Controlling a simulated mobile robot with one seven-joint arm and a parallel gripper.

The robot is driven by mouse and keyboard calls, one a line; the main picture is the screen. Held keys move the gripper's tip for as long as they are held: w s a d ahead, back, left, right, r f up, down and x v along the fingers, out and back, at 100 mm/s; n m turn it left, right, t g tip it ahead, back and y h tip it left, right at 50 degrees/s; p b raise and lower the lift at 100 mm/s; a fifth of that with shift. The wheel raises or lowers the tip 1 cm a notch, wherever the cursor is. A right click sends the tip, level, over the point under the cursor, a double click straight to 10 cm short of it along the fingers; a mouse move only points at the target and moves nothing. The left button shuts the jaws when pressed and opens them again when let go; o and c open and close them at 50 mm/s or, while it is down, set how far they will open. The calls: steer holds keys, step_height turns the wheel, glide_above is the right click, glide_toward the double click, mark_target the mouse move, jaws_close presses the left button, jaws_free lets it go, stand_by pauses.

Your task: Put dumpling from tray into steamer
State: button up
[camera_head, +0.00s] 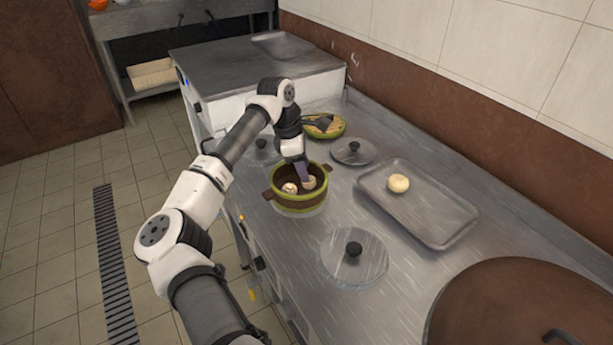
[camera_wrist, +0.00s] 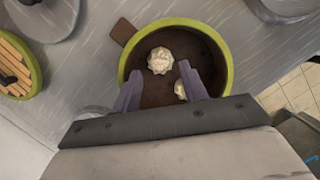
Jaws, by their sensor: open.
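The steamer (camera_head: 298,201) is a round pot with a green rim and brown inside, standing on the metal counter. It also shows in the wrist view (camera_wrist: 225,55). Two dumplings lie in it: one pale dumpling (camera_wrist: 160,61) in the open, and another (camera_wrist: 180,90) partly hidden by a finger. Another dumpling (camera_head: 399,183) lies on the grey metal tray (camera_head: 437,222), to the right of the steamer. My gripper (camera_head: 305,178) is open, with its fingers over the steamer's inside. In the wrist view its fingers (camera_wrist: 160,88) are apart, with the second dumpling beside the right finger.
Round metal lids with black knobs lie near the steamer, one in front (camera_head: 352,262) and one behind (camera_head: 354,151). A green-rimmed steamer lid (camera_head: 325,127) lies behind. A large brown pot (camera_head: 520,305) fills the front right. The counter between steamer and tray is clear.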

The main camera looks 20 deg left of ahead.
steer(key=w+v, duration=0.1)
steer(key=v, duration=0.7)
steer(key=shift+s+r+b, duration=0.15)
steer(key=shift+s+b, duration=0.3)
steer(key=shift+s, duration=0.05)
